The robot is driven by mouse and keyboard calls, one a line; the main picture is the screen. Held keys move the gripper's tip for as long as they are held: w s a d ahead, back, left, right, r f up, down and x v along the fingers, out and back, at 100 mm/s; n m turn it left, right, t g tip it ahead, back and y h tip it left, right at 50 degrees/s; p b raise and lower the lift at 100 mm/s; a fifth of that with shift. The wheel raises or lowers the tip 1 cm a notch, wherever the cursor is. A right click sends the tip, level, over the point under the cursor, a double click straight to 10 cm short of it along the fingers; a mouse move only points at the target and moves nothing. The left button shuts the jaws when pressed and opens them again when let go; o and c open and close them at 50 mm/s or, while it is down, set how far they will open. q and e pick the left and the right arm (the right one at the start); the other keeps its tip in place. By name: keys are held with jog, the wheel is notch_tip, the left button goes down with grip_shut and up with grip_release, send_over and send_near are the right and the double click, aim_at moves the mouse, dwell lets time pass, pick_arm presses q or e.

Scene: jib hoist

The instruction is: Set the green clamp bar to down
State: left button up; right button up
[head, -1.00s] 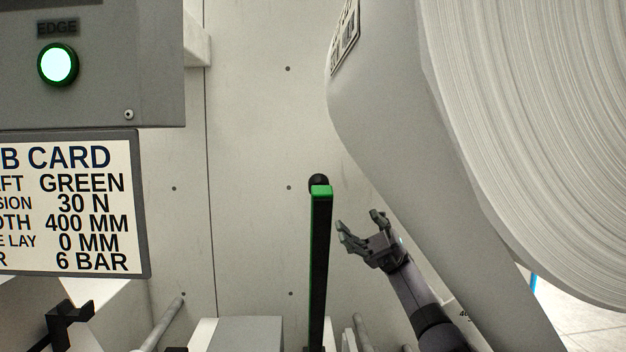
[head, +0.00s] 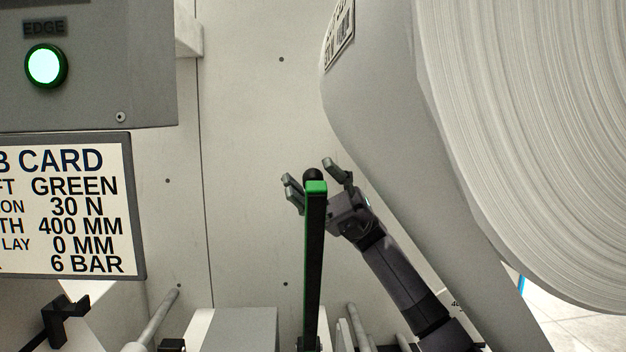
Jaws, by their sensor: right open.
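The green clamp bar (head: 315,260) is a long black bar with green edging and a green top end. It stands upright in the middle of the head view, with a black round knob (head: 312,174) at its top. My right gripper (head: 316,174) is open, its fingers spread to the left and right of the knob. The bar hides part of the gripper. I cannot tell whether a finger touches the knob. My left gripper is not in view.
A large white roll (head: 530,130) fills the right side, close to my right arm. A grey panel with a lit green button (head: 46,66) and a job card (head: 75,210) are at left. Grey rods and a block (head: 240,328) lie below. The pale wall behind is bare.

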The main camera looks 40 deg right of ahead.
jog(key=shift+a+r, duration=0.2)
jog(key=shift+a, duration=0.05)
jog(key=shift+c, duration=0.3)
grip_shut()
dwell(0.5)
